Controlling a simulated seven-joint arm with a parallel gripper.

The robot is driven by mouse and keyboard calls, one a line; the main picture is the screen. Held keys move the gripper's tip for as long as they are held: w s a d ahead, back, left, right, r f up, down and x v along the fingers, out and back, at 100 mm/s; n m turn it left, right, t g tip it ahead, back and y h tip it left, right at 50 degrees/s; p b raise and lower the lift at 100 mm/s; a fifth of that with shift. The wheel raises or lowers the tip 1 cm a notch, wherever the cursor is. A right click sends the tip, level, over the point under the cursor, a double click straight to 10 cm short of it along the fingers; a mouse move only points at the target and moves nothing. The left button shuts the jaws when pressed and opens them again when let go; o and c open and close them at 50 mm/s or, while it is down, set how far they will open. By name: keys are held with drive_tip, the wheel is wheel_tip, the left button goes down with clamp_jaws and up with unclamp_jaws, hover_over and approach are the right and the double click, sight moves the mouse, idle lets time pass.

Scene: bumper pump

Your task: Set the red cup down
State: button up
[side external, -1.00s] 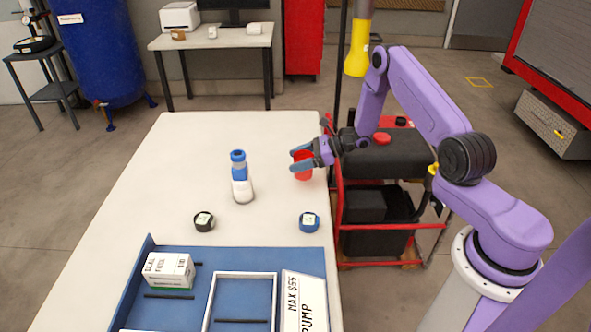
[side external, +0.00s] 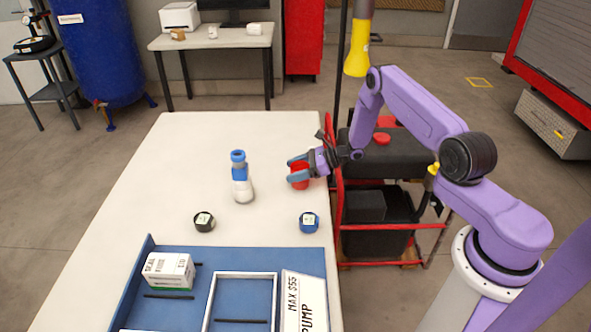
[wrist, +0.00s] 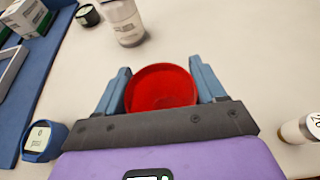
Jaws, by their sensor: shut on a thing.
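The red cup (side external: 299,176) is between the two blue-grey fingers of my gripper (side external: 299,170), near the right edge of the white table. The gripper is shut on it. In the wrist view the cup (wrist: 161,88) shows its round open mouth upward, with a finger on each side of it. The cup looks upright. From these views I cannot tell for sure whether its base touches the table.
A blue-capped white bottle (side external: 242,178) stands left of the cup. A black round gauge (side external: 204,221) and a blue one (side external: 309,222) sit nearer the front. A blue tray (side external: 225,257) with a white box (side external: 168,270) fills the front. The table's back (side external: 230,130) is clear.

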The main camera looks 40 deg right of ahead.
drive_tip(key=o, duration=1)
drive_tip(key=shift+f, duration=0.1)
